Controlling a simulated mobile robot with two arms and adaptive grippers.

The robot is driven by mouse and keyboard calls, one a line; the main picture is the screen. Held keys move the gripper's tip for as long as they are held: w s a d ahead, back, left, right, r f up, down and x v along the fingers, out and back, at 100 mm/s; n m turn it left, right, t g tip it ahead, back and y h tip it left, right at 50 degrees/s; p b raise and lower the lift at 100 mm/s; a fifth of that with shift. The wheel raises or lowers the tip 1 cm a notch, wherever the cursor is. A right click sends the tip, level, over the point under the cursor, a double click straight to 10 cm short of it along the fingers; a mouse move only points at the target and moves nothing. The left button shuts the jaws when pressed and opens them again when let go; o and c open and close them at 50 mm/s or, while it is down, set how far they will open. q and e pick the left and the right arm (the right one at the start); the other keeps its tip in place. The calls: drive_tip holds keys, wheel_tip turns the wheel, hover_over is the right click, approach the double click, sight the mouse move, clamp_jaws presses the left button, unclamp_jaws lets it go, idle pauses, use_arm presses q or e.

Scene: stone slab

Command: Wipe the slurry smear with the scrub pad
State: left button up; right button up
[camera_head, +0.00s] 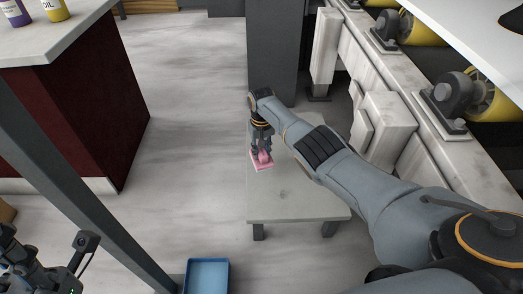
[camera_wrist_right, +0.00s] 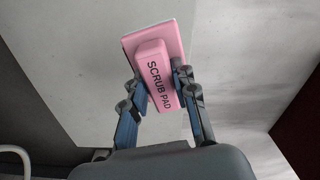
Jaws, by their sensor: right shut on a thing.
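The pink scrub pad (camera_head: 262,166) is at the left edge of a grey stone slab (camera_head: 290,203). My right gripper (camera_head: 262,152) is shut on it from above. In the right wrist view the scrub pad (camera_wrist_right: 160,75) shows its raised, lettered grip between the two fingers of my right gripper (camera_wrist_right: 163,80), with its wider base beyond. Whether the pad touches the slab I cannot tell. I cannot make out the slurry smear in either view; the pad and my right arm hide part of the slab. My left gripper (camera_head: 48,250) is at the lower left, its fingers apart and empty.
A blue tray (camera_head: 207,276) is on the floor in front of the slab. A dark red counter (camera_head: 75,105) with bottles on top stands at the left. Conveyor machinery with yellow rollers (camera_head: 480,97) runs along the right. A grey column (camera_head: 272,50) stands behind the slab. Floor left of it is clear.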

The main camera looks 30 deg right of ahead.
wheel_tip(320, 180, up, 3)
drive_tip(key=p, duration=0.3)
idle(0.4)
